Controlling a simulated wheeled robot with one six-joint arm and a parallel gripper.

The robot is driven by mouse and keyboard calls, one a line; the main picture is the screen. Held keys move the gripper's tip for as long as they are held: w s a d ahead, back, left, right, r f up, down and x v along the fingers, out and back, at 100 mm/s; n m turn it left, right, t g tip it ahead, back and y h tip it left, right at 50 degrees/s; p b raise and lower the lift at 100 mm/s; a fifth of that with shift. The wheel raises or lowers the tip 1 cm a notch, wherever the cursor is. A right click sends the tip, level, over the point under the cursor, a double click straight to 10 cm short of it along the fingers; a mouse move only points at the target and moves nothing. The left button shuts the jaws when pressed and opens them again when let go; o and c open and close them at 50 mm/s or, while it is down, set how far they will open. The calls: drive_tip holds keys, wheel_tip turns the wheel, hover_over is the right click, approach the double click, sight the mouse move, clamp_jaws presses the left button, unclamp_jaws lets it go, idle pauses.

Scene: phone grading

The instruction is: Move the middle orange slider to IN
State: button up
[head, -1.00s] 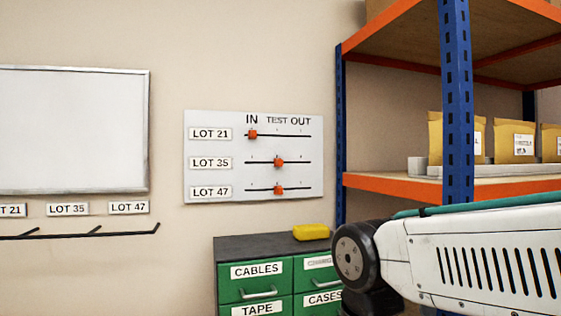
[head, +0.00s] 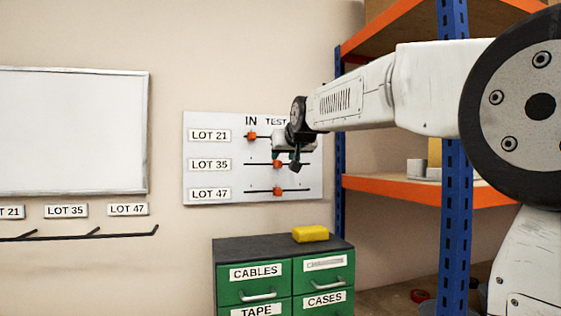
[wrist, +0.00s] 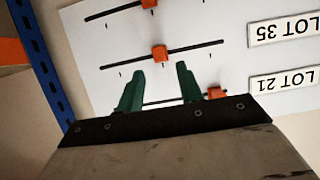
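The middle orange slider (head: 277,165) sits on the LOT 35 track of the white wall board (head: 232,183), below TEST and right of the IN end. In the wrist view, which shows the board upside down, the middle slider (wrist: 159,53) is just beyond the fingertips and roughly centred between them. My gripper (wrist: 160,69) is open, with its two green fingers apart and nothing between them. In the head view my gripper (head: 295,164) is in front of the board, just right of the middle slider. The OUT heading is hidden behind my arm.
The top slider (head: 251,135) is at IN; the bottom slider (head: 278,191) is at TEST. A blue and orange shelf rack (head: 455,200) stands at right. A green drawer cabinet (head: 256,291) with a yellow object (head: 310,233) on top is below. A whiteboard (head: 70,130) hangs at left.

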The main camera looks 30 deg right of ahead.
sight(278, 164)
drive_tip(key=shift+x, duration=2.25)
clamp_jaws()
